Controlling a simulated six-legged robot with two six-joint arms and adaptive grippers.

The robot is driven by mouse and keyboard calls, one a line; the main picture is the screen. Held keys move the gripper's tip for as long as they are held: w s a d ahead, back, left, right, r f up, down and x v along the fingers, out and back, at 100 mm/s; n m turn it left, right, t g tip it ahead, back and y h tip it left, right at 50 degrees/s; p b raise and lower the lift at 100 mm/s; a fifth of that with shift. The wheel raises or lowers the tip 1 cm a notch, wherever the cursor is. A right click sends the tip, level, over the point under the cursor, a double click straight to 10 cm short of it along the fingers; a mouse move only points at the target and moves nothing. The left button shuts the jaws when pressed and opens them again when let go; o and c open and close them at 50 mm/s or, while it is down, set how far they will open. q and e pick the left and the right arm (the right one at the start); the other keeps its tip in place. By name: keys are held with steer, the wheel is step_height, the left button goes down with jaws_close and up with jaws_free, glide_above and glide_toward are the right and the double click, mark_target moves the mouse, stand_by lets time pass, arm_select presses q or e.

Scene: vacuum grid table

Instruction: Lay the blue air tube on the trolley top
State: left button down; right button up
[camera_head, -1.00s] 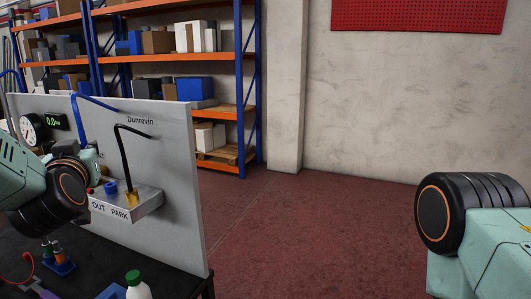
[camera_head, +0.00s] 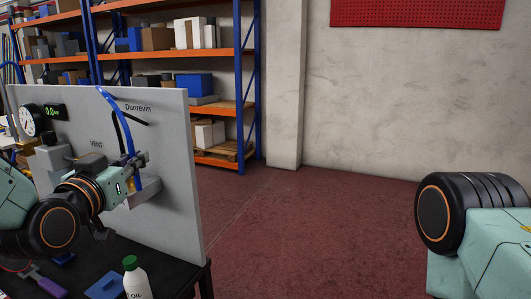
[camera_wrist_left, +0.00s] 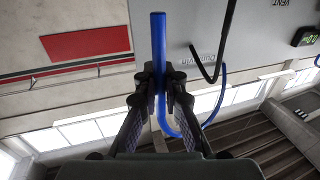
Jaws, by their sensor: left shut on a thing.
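The blue air tube (camera_head: 119,118) arches from the top of the grey panel down to my left gripper (camera_head: 139,164). The left gripper is shut on the tube, in front of the panel and above the trolley top. In the left wrist view the tube (camera_wrist_left: 158,40) stands between the two fingertips (camera_wrist_left: 160,85), its cut end free beyond them and the rest looping behind to the right. The black trolley top (camera_head: 180,268) shows at the lower left, below the panel. My right gripper is out of the picture; only part of that arm shows.
The grey panel (camera_head: 175,190) carries a dial (camera_head: 27,120), a green display (camera_head: 52,112) and a ledge (camera_head: 148,190). A black tube (camera_wrist_left: 210,72) is beside the blue one. An oil bottle (camera_head: 135,280) and a blue tray (camera_head: 105,286) occupy the trolley's front.

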arm_select(q)
steer(key=s+d+f+m+h+b, duration=0.1)
steer(key=s+f, duration=0.4)
steer(key=f, duration=0.6)
steer(key=s+d+f+m+g+h+b, duration=0.1)
steer(key=s+f+b, duration=0.4)
steer(key=f, duration=0.5)
steer(key=s+d+f+m+g+h+b, duration=0.1)
steer(key=s+d+f+m+h+b, duration=0.1)
steer(key=f, duration=0.9)
steer(key=s+d+h+b, duration=0.1)
steer(key=s+d+h, duration=0.1)
steer(key=s, duration=0.1)
steer(key=shift+d+f+h, duration=0.3)
steer(key=shift+d+f, duration=0.05)
steer(key=shift+d, duration=0.05)
steer(key=shift+s, duration=0.1)
